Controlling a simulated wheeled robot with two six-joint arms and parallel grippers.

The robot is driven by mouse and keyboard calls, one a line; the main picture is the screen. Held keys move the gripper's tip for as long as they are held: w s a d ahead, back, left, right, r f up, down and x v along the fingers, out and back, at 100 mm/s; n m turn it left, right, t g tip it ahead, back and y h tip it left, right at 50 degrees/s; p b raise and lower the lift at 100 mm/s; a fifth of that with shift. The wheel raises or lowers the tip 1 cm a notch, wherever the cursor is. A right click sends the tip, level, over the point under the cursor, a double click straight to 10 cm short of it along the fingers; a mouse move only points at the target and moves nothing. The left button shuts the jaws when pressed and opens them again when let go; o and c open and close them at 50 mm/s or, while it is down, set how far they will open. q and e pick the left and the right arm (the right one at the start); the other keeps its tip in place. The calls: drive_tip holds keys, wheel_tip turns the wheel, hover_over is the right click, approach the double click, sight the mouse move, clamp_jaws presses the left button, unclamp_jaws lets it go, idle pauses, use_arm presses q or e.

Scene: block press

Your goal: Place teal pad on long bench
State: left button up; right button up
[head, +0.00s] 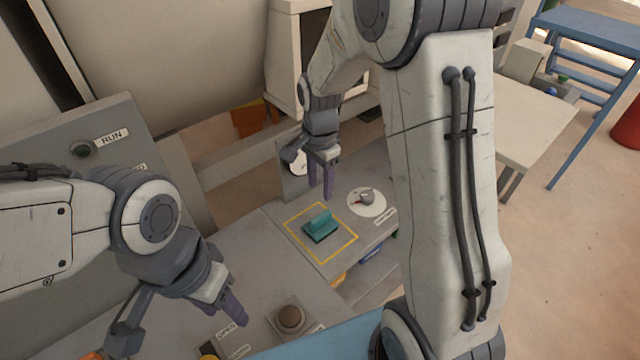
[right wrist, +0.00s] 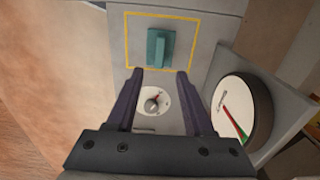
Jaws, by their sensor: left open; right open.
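The teal pad (head: 320,226) is a small block with a raised grip. It sits inside a yellow square outline (head: 345,254) on a grey surface (head: 285,215). It also shows at the top of the right wrist view (right wrist: 161,48). My right gripper (head: 328,185) is open and empty, above the surface just behind the pad; in the right wrist view its fingers (right wrist: 166,102) point toward the pad without touching it. My left gripper (head: 232,312) is open and empty over the front panel at lower left. I cannot tell for sure which surface is the long bench.
A white dial with a knob (head: 367,201) lies right of the pad. A gauge (right wrist: 242,108) stands beside my right gripper. A brown round button (head: 291,318) is on the front panel. A RUN panel (head: 110,135) stands left. A pale table (head: 530,118) and blue rack (head: 590,40) are at right.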

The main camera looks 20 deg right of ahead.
drive_tip(key=s+a+r+n, duration=0.4)
drive_tip(key=s+a+n, duration=0.2)
drive_tip(key=a, duration=0.1)
drive_tip(key=s+a+r+n, duration=0.1)
drive_tip(key=s+a+n, duration=0.2)
drive_tip(key=s+n, duration=0.4)
drive_tip(key=s+a+r+n+y, duration=0.1)
drive_tip(key=s+a+r+n, duration=0.1)
drive_tip(key=s+n, duration=0.6)
drive_tip(key=s+a, duration=0.1)
drive_tip(key=s, duration=0.2)
drive_tip(key=shift+s+a, duration=0.15)
drive_tip(key=shift+a, duration=0.2)
